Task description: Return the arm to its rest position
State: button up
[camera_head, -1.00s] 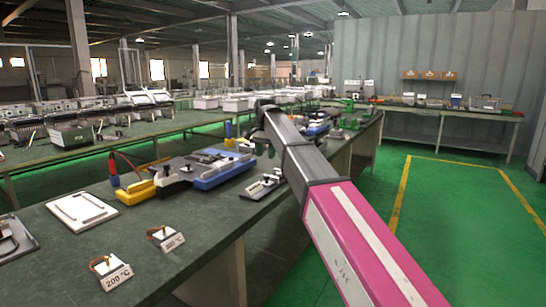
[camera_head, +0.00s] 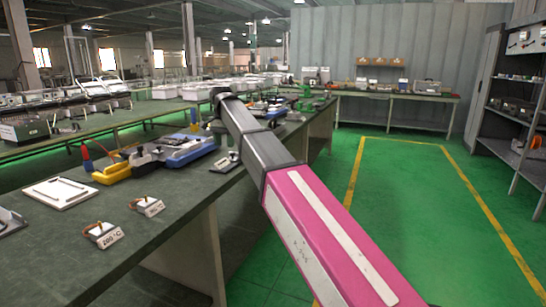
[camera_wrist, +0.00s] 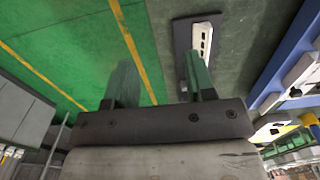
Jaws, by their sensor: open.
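In the wrist view my gripper (camera_wrist: 160,85) shows two fingers set wide apart, with nothing between them. Behind the fingers are the green floor and the edge of the dark bench. In the head view my pink and grey arm reaches forward along the right edge of the workbench (camera_head: 100,265). The gripper's fingertips cannot be made out in the head view. A small dark plate with a light fitting (camera_head: 227,161) lies on the bench near the arm; it also shows in the wrist view (camera_wrist: 203,40).
On the bench are a blue and yellow fixture (camera_head: 180,155), a white plate (camera_head: 60,193) and two small labelled pieces, one marked 200 °C (camera_head: 103,235). Open green floor (camera_head: 410,210) with yellow lines lies to the right. A grey shelf (camera_head: 510,100) stands at far right.

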jog(key=s+d+f+n, duration=0.1)
jog(key=s+d+f, duration=0.1)
jog(key=d+f, duration=0.9)
jog(key=s+d+f+n, duration=0.1)
jog(key=s+d+f, duration=0.1)
jog(key=d+f, duration=0.95)
jog(key=s+d+f+n, duration=0.1)
jog(key=s+d+f, duration=0.6)
jog(key=f, duration=0.3)
jog(key=s+d+f+n, duration=0.1)
jog(key=s+d+f, duration=0.7)
jog(key=s+f, duration=0.2)
jog(key=shift+d+f, duration=0.25)
jog(key=shift+f, duration=0.2)
